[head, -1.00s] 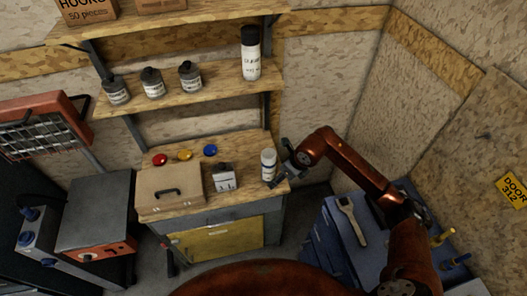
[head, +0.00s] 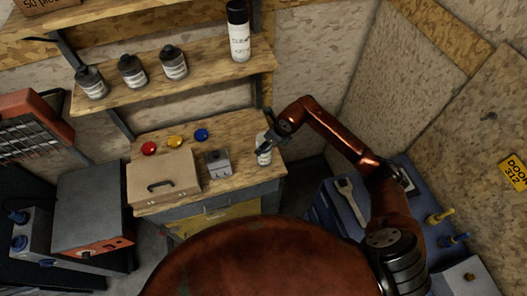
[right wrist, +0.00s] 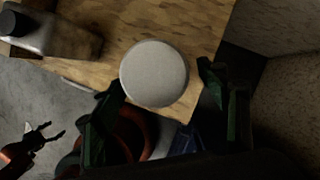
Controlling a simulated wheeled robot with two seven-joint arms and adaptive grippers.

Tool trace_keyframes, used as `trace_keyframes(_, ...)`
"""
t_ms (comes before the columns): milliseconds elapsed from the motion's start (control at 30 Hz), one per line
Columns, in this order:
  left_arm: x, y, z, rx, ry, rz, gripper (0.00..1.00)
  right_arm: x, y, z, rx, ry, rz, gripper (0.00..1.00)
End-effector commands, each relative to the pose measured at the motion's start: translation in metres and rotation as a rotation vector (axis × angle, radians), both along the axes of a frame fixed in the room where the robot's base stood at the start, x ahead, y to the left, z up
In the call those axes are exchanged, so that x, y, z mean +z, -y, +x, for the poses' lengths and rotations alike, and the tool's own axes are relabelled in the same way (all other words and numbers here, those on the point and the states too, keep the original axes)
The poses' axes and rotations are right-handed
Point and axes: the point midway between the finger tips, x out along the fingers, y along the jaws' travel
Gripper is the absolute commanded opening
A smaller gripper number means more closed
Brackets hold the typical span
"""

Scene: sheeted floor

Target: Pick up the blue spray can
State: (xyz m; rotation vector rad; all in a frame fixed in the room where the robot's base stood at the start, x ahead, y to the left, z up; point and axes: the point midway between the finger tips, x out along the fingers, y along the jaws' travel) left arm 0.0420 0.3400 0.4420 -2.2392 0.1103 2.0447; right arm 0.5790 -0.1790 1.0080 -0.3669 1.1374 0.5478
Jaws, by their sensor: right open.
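No can with a visibly blue body shows. A pale, white-looking can (head: 264,156) stands upright at the right end of the wooden bench. In the right wrist view its round pale top (right wrist: 154,73) lies between my fingers. My right gripper (head: 265,143) is open at the can, one finger on each side; it also shows in the right wrist view (right wrist: 160,84). The left finger looks close to the can, with a gap at the right. My left gripper (right wrist: 47,131) shows small at the lower left of the wrist view, open and empty.
Red (head: 149,148), yellow (head: 175,142) and blue (head: 202,135) lids lie behind. A tall black-capped can (head: 239,33) and dark bottles stand on the shelf above. A blue cabinet (head: 345,215) is at right.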

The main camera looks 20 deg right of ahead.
Motion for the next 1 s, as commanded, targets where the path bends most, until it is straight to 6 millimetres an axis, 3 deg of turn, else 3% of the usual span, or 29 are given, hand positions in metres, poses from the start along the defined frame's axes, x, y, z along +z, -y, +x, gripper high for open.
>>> trace_keyframes(200, 0.009, 0.0, 0.004, 0.0, 0.006, -0.001, 0.66, -0.025, -0.006, 0.008, -0.001, -0.002, 0.002, 0.67)
trace_keyframes(500, 0.009, 0.0, 0.004, -0.001, 0.007, -0.001, 0.66, -0.03, -0.007, 0.01, 0.0, -0.001, 0.001, 0.67)
trace_keyframes(1000, 0.009, 0.0, 0.005, -0.002, 0.007, 0.0, 0.66, -0.03, -0.007, 0.01, 0.0, -0.001, 0.001, 0.32)
